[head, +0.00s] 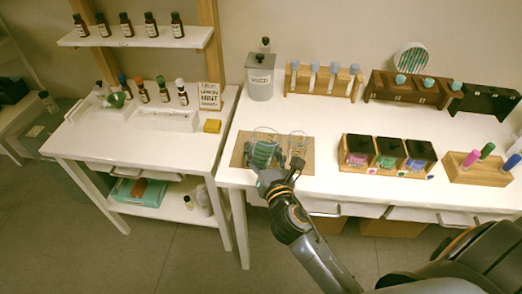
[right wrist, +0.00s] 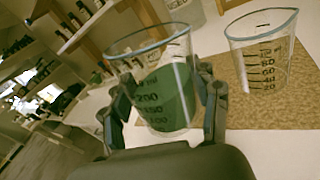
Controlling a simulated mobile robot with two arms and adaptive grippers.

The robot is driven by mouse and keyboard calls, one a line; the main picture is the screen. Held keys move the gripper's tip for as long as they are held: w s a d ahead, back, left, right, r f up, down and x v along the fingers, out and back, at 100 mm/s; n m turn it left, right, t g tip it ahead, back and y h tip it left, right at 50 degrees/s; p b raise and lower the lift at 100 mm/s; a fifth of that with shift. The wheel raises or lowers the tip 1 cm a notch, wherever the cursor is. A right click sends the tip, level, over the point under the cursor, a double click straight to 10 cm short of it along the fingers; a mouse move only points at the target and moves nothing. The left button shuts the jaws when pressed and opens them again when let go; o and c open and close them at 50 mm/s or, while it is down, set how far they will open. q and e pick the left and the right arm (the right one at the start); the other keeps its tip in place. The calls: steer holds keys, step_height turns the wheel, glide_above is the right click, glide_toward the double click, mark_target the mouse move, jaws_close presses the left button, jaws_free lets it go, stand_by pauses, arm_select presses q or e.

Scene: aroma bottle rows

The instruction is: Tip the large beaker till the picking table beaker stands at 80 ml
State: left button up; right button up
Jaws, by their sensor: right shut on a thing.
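The large beaker (head: 263,150) holds green liquid and has black volume marks. My right gripper (head: 265,166) is shut around its lower body, over the brown mat (head: 238,152). In the right wrist view the large beaker (right wrist: 150,48) sits between both fingers (right wrist: 165,108), and its green liquid reaches past the 200 mark. I cannot tell if it touches the mat. The smaller beaker (head: 298,144) stands on the mat just right of it, apart from my gripper. It looks clear and empty in the right wrist view (right wrist: 262,50). My left gripper is not in view.
A grey labelled canister (head: 260,82) and a wooden tube rack (head: 322,82) stand behind the beakers. A wooden holder with coloured bottles (head: 388,153) is to the right.

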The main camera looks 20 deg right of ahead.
mark_target(278, 143)
steer(key=shift+d+r+m, duration=0.25)
steer(key=shift+d+m, duration=0.6)
steer(key=shift+m, duration=0.55)
steer(key=shift+m+g+y, duration=0.3)
steer(key=shift+m+y, duration=0.1)
steer(key=shift+m, duration=0.4)
steer(key=shift+d+r+p, duration=0.2)
steer(key=shift+r+p, duration=0.45)
steer(key=shift+r, duration=0.15)
steer(key=shift+d+r+p, duration=0.15)
steer(key=shift+r+p, duration=0.45)
steer(key=shift+r, duration=0.2)
steer(key=shift+d+r+p, duration=0.2)
steer(key=shift+r+p, duration=0.45)
steer(key=shift+r, duration=0.15)
steer(key=shift+d+f+m+b, duration=0.1)
steer(key=shift+f+m+b, duration=0.25)
steer(key=shift+m+b, duration=0.4)
steer(key=shift+f+m+b, duration=0.3)
steer(key=shift+m+b, duration=0.3)
steer(key=shift+m, duration=0.25)
steer(key=shift+r, duration=0.1)
steer(key=shift+p, duration=0.45)
stand_by(1.2)
